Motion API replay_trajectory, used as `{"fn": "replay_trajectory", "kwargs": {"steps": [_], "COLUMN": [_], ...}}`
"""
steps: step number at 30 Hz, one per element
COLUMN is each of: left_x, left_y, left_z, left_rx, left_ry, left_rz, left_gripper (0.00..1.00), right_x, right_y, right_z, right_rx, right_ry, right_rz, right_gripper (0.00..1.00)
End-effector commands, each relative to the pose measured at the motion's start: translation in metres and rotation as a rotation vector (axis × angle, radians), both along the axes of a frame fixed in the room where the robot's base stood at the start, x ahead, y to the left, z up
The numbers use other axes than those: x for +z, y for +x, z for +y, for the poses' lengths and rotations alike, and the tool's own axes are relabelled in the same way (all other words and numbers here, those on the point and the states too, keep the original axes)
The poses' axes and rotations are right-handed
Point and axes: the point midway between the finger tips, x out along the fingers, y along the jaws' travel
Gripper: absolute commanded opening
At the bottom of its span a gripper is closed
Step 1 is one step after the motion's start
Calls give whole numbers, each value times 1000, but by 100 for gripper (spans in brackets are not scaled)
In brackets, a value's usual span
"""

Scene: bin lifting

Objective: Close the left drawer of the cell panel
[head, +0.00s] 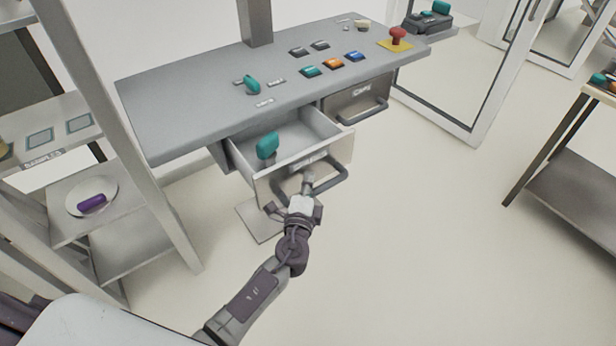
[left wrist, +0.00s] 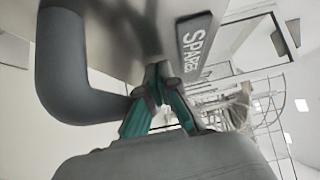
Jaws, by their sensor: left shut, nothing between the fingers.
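The left drawer (head: 262,183) of the grey cell panel (head: 200,88) is pulled open, and a teal object (head: 267,146) stands inside it. Its dark bar handle (head: 328,182) is on the front face. My left gripper (head: 308,180) is at the drawer front, beside the handle, with its fingers shut and empty. In the left wrist view the shut fingertips (left wrist: 158,72) are close to the drawer front, between the handle (left wrist: 75,70) and a plate reading SPARES (left wrist: 195,42). I cannot tell whether they touch the front. My right gripper is not in view.
The right drawer (head: 357,100) appears shut. The panel top carries colored buttons, a teal knob (head: 252,85) and a red emergency button (head: 397,36). A shelf rack (head: 150,170) stands close on the left. The floor right of the drawer is clear.

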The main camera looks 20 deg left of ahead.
Motion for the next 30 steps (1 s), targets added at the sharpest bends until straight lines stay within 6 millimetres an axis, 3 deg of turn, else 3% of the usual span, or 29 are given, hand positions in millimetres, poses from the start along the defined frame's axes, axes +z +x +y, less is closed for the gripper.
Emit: {"fn": "replay_trajectory", "kwargs": {"steps": [17,23,30], "left_x": [-1,-2,-3], "left_y": [6,26,59], "left_z": [8,33,77], "left_rx": [-1,1,3], "left_ry": [-1,0,1], "left_rz": [0,-3,-3], "left_gripper": [0,0,0], "right_x": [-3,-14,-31], "right_y": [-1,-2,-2], "right_z": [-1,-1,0], "right_rx": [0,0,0], "right_ry": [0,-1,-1], "right_rz": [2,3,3], "right_gripper": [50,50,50]}}
